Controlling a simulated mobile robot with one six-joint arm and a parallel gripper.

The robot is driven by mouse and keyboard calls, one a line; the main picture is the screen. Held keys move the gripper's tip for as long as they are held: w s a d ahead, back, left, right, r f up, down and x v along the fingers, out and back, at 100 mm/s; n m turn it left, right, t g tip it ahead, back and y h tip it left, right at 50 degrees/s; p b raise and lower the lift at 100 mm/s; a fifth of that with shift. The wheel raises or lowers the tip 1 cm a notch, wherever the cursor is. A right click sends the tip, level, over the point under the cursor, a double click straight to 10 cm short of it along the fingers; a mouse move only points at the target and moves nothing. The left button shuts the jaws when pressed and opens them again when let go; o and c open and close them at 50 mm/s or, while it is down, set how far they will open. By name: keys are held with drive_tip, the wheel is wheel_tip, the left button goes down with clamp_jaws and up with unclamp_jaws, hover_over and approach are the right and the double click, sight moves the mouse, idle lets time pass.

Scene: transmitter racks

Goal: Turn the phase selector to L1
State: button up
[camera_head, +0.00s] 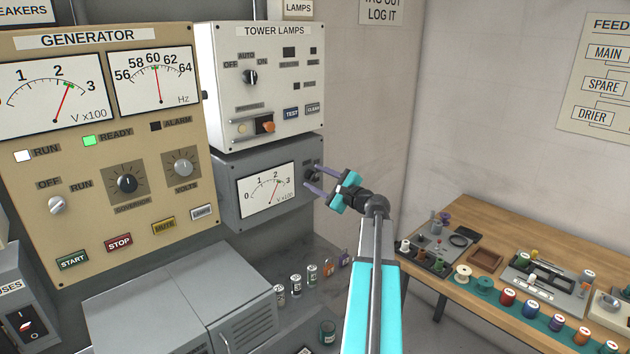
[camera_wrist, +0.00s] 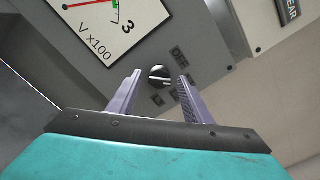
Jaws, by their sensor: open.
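In the head view the knob (camera_head: 312,172) is small and partly crowded by my fingers. My gripper (camera_head: 312,179) is open, reaching the panel from the right. In the wrist view its two purple fingers (camera_wrist: 160,80) stand either side of the knob; contact is not clear.
The white tower lamps panel (camera_head: 262,85) hangs just above the meter panel, and the tan generator panel (camera_head: 105,150) stands to the left. Grey cabinets (camera_head: 180,300) and several small cans (camera_head: 296,285) are below. A wooden workbench (camera_head: 490,215) with spools is at right.

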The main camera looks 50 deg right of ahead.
drive_tip(key=s+a+b, duration=0.1)
drive_tip(key=s+b, duration=0.2)
drive_tip(key=s, duration=1)
drive_tip(key=shift+s+b, duration=0.15)
drive_tip(key=shift+b, duration=0.2)
drive_tip(key=shift+s, duration=0.1)
